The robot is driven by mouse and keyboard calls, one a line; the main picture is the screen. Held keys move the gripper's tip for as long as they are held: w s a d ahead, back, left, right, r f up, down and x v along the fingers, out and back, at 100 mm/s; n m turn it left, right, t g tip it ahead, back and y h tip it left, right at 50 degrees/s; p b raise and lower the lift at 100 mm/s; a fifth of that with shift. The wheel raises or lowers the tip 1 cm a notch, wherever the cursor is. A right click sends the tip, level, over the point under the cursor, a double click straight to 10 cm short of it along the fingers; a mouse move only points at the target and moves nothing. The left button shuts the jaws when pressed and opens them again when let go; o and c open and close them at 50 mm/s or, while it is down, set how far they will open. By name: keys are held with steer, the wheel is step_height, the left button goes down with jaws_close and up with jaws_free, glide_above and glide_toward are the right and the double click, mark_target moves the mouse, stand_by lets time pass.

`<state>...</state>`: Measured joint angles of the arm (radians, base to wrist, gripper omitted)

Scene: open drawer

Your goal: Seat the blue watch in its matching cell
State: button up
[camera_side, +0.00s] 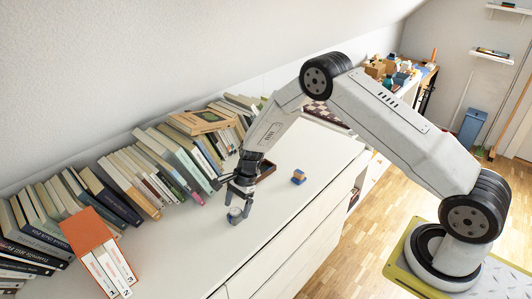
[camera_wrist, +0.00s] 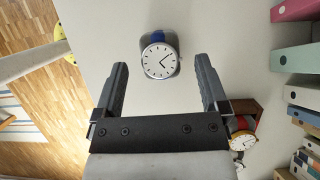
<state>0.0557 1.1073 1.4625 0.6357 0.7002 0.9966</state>
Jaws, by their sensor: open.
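The blue watch (camera_wrist: 160,59) has a round white face, a grey rim and a bit of blue at its top edge. It stands on the white top in the wrist view, ahead of the fingers and roughly centred between them. In the side view it is a small grey-blue form (camera_side: 235,215) just under my gripper (camera_side: 239,197). My gripper (camera_wrist: 161,80) is open and empty, and no finger visibly touches the watch. A dark red-brown tray (camera_side: 265,167) lies behind my gripper and also shows in the wrist view (camera_wrist: 245,105). Its cells are mostly hidden.
A gold-rimmed watch (camera_wrist: 242,141) shows at the tray. A small blue and tan object (camera_side: 298,177) stands on the white top right of the tray. Books (camera_side: 150,170) line the wall, with an orange box (camera_side: 88,233) in front. The front of the white top is clear.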

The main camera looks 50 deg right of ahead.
steer(key=v, duration=0.9)
steer(key=shift+r, duration=0.2)
stand_by(0.3)
steer(key=s+r+n+t+h, duration=0.1)
steer(key=s+r+n+h, duration=0.1)
steer(key=s+r+n, duration=0.3)
steer(key=s+r+n+t+h, duration=0.1)
steer(key=s+r+n, duration=0.4)
steer(key=s+n, duration=0.8)
steer(key=s+h, duration=0.1)
steer(key=s, duration=0.3)
steer(key=shift+s+d+r+t+h, duration=0.2)
steer(key=shift+d+r+t+h, duration=0.1)
steer(key=shift+r, duration=0.1)
steer(key=shift+o, duration=0.5)
